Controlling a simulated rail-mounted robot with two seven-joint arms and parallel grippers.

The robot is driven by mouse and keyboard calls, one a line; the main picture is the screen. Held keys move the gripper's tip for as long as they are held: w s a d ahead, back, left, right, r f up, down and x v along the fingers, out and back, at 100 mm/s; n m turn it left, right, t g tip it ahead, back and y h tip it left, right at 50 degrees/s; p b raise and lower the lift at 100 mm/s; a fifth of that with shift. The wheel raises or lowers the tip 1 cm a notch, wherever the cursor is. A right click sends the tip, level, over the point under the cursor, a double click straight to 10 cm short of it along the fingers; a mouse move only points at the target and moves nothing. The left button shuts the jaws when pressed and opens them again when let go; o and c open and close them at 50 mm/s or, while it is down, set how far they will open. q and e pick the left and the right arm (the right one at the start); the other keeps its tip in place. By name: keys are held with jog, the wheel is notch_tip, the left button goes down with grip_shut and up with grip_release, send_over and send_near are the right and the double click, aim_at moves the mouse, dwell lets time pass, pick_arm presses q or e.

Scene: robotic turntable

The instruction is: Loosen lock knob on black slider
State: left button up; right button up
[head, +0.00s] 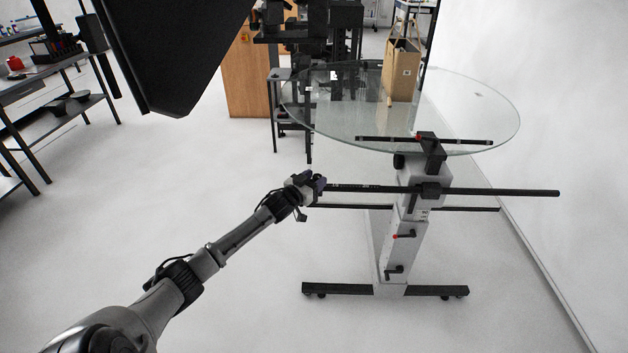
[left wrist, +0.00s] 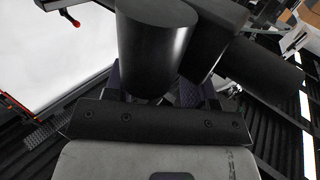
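The turntable stand holds a long black horizontal bar (head: 500,191) below its glass disc. A black slider block (head: 430,190) sits where the bar crosses the grey column. My left gripper (head: 318,186) is at the bar's left end. In the left wrist view, a thick black cylinder (left wrist: 153,50) that looks like a knob stands just in front of my left gripper. A black block (left wrist: 214,40) and another black rounded part (left wrist: 262,68) are right beside it. The cylinder hides the fingertips, so I cannot tell whether they grip it. My right gripper is not in view.
The black base (head: 340,289) lies on the floor. A dark panel (head: 175,45) hangs at upper left. Shelving (head: 60,105) stands far left; the floor between is clear.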

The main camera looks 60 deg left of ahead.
pick_arm(q)
jog(key=shift+o, duration=0.6)
jog(key=shift+s+d, duration=0.2)
jog(key=shift+s, duration=0.35)
jog(key=p+v, duration=0.3)
jog(key=v, duration=0.9)
jog(key=shift+s+p, duration=0.3)
jog(key=shift+d, duration=0.1)
